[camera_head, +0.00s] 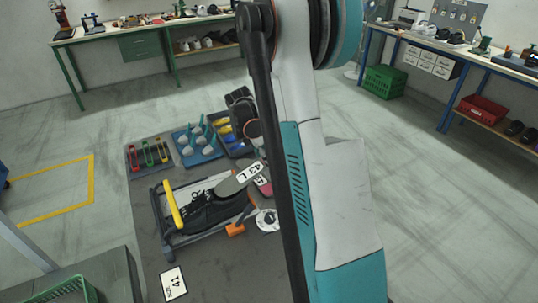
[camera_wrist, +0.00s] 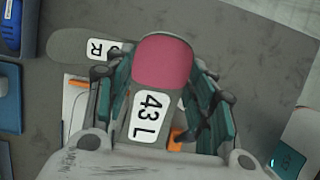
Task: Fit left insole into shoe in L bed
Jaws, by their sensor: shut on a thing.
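My gripper (camera_wrist: 162,75) is shut on the left insole (camera_wrist: 150,115), a grey sole with a pink end and a white "43 L" label. In the head view the insole (camera_head: 229,188) is held above the table, its grey end pointing down-left near the right end of a black shoe (camera_head: 212,212). The gripper is mostly hidden behind my arm there. The shoe lies in a grey frame bed (camera_head: 168,240) with a yellow bar (camera_head: 173,205). A second grey insole (camera_wrist: 70,45), with an R label, lies on the table. I cannot tell whether the held insole touches the shoe.
A "SIZE 41" card (camera_head: 172,283) lies in front of the bed. An orange-headed tool (camera_head: 235,230) and a round white dial (camera_head: 267,220) lie right of the shoe. Trays of tools (camera_head: 197,145) stand behind. The table's front middle is clear.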

